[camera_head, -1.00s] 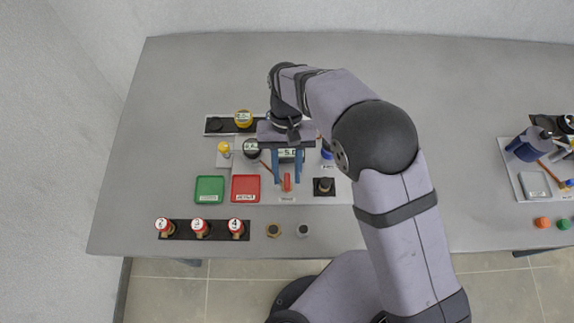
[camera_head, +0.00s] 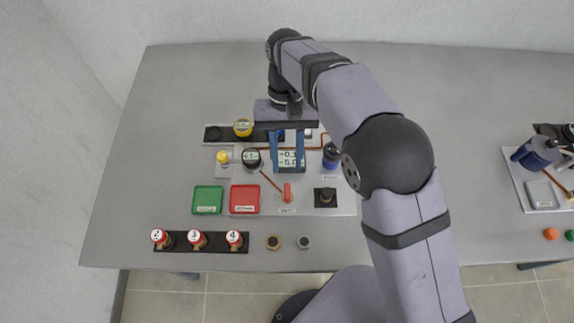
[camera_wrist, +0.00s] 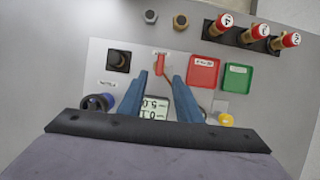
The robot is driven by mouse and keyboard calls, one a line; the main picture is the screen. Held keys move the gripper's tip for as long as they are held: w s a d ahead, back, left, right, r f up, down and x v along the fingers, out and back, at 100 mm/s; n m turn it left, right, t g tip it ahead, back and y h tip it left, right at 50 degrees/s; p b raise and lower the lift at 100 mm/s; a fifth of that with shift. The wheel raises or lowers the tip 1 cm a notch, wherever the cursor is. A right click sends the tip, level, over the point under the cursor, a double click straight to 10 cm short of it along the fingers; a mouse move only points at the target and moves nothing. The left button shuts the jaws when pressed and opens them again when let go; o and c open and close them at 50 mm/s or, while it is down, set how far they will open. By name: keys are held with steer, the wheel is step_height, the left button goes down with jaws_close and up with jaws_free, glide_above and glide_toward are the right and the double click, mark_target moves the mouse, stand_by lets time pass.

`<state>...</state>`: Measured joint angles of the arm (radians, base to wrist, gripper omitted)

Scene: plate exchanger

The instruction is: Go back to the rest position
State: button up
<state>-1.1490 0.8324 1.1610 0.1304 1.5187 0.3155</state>
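My gripper (camera_head: 287,168) hangs over the middle of the plate exchanger panel (camera_head: 325,206) in the head view. Its two blue fingers are apart with nothing between them. The same open fingers show in the wrist view (camera_wrist: 165,88), above the panel. A display (camera_head: 291,159) with digits lies beneath the fingers, partly covered by them. A red-handled lever (camera_head: 287,193) stands just in front of the fingers and touches neither. In the wrist view the red lever (camera_wrist: 160,64) shows beyond the fingertips.
A green tray (camera_head: 208,200) and a red tray (camera_head: 245,199) lie to the left. Several numbered red-capped valves (camera_head: 197,239) stand on a black strip near the front edge. A blue-topped part (camera_head: 331,157) is close on the right. The back of the table is clear.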

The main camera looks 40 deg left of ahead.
stand_by(0.4)
steer(key=w+d+r+m+y, duration=0.1)
steer(key=w+d+m, duration=0.1)
steer(key=w+d, duration=0.7)
steer(key=w+d+r+m+y, duration=0.1)
steer(key=w+d+m+y, duration=0.3)
steer(key=d, duration=0.8)
steer(key=s+d+f+m+t+h, duration=0.1)
steer(key=s+d, duration=0.2)
steer(key=d, duration=0.7)
steer(key=s+d+f+m+t, duration=0.1)
steer(key=s+d+m+t, duration=0.1)
steer(key=d, duration=0.9)
steer(key=shift+s+f+h, duration=0.35)
steer(key=shift+s+h, duration=0.05)
steer(key=shift+s, duration=0.2)
steer(key=shift+a, duration=0.1)
stand_by(1.5)
